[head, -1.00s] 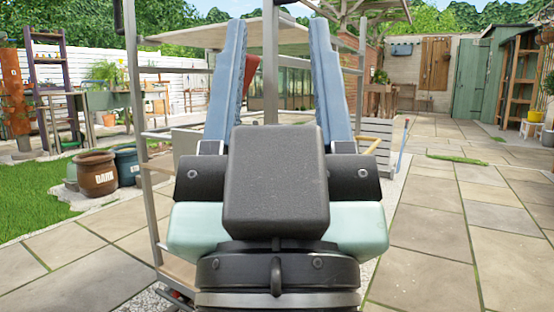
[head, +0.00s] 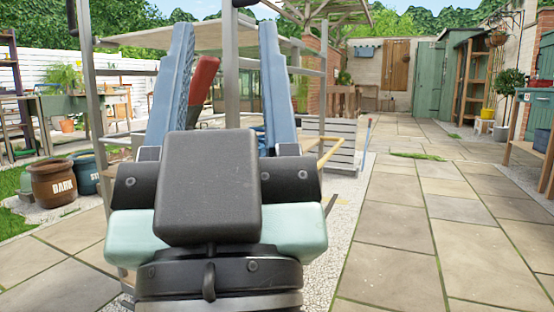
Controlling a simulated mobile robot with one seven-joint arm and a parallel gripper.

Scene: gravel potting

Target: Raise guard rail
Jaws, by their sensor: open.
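My gripper (head: 225,28) is open, its two long blue fingers pointing up and away and wide apart. It stands in front of a grey metal frame (head: 91,110) with upright posts, horizontal bars and a pale top board (head: 170,38). I cannot tell which part of the frame is the guard rail, or whether the fingers touch anything. Much of the frame's middle is hidden by my gripper.
A brown pot (head: 53,184) and a blue pot (head: 83,172) stand at the left. A grey slatted crate (head: 330,146) is behind the frame to the right. A wooden bench (head: 532,165) stands at the right edge. The paving (head: 420,230) at right is clear.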

